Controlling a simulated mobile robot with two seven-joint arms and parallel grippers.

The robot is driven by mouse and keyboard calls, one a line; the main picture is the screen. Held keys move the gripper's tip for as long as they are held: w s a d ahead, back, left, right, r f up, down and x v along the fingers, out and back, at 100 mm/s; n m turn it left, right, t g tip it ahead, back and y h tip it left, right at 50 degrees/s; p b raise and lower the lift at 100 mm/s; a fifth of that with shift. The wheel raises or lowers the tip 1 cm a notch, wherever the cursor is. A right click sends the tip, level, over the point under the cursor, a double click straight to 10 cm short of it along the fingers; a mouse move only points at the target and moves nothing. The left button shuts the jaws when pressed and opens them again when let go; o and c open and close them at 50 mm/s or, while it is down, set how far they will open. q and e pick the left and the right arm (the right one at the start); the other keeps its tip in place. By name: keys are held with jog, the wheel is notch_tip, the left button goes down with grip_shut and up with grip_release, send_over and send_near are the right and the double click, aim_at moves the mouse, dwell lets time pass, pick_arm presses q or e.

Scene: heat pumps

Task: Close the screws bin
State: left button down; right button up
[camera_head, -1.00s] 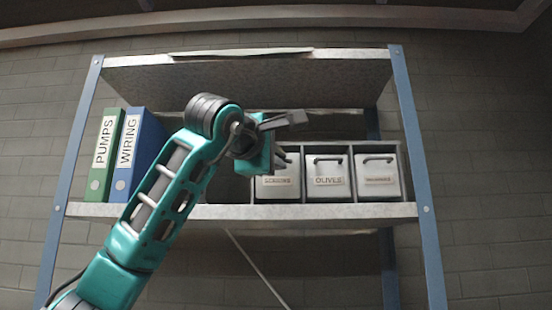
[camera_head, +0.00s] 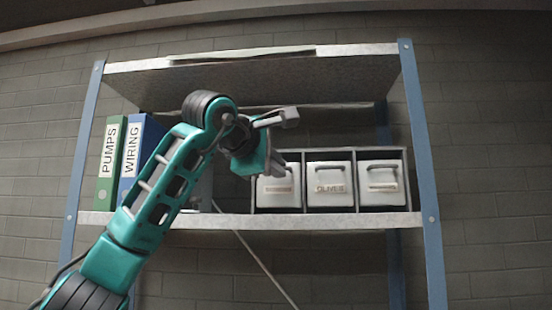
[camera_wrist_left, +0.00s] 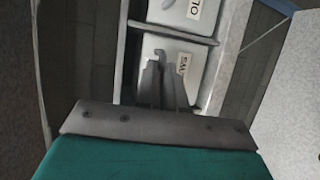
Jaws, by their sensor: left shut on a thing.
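The screws bin (camera_head: 279,192) is the light grey leftmost of the row of bins in the rack on the shelf. My left gripper (camera_head: 276,163) is at its upper front and is shut on its handle. The gripper and wrist hide the bin's upper part in the head view, so how far it stands out is hard to tell. In the left wrist view the dark fingers (camera_wrist_left: 163,78) overlap the screws bin's front (camera_wrist_left: 186,66), beside its partly visible label. My right gripper is not in view.
The olives bin (camera_head: 330,185) and a third bin (camera_head: 382,184) with an unreadable label stand to the right in the rack. A green PUMPS binder (camera_head: 108,165) and a blue WIRING binder (camera_head: 130,150) stand at the left. An upper shelf (camera_head: 300,70) is above my wrist.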

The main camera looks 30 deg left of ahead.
pick_arm(q)
jog(key=c, duration=1.2)
grip_release()
jog(key=shift+c, duration=0.2)
jog(key=s+r+b, duration=0.1)
jog(key=s+r, duration=0.1)
jog(key=s, duration=1)
jog(key=shift+s+d+r, duration=0.25)
jog(key=shift+s+d, duration=0.05)
